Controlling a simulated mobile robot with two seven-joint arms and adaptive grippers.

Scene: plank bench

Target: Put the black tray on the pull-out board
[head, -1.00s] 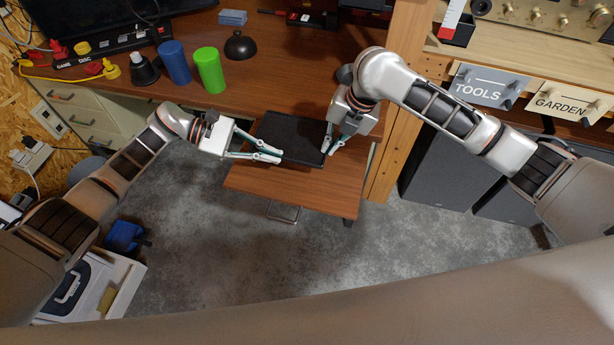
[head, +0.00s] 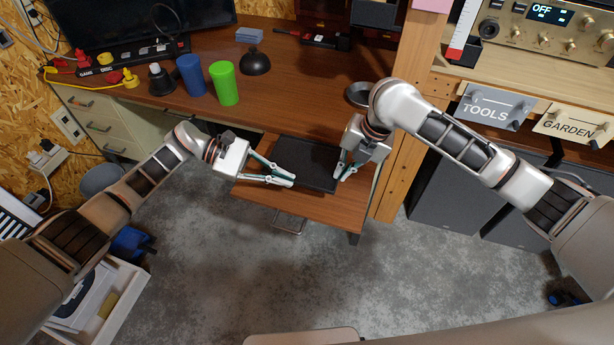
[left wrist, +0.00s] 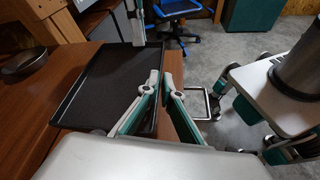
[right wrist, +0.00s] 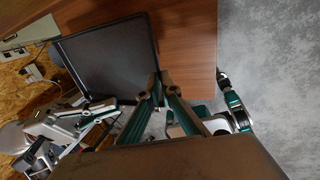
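The black tray (head: 306,163) is over the pull-out board (head: 312,206), which juts from the desk front. Bare board shows along the tray's near side. Whether the tray touches the board cannot be told. My left gripper (head: 290,179) is closed on the tray's near-left rim; the left wrist view shows its fingers meeting at the edge of the tray (left wrist: 105,78). My right gripper (head: 339,172) is closed on the right rim; the right wrist view shows its fingertips at the edge of the tray (right wrist: 112,58), with the board (right wrist: 186,42) beside it.
A green cup (head: 224,84), a blue cup (head: 190,76) and a dark dome-shaped object (head: 255,62) stand on the desk (head: 300,92). A grey bowl (head: 357,95) is near my right arm. A wooden post (head: 402,165) rises right of the board. Floor in front is clear.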

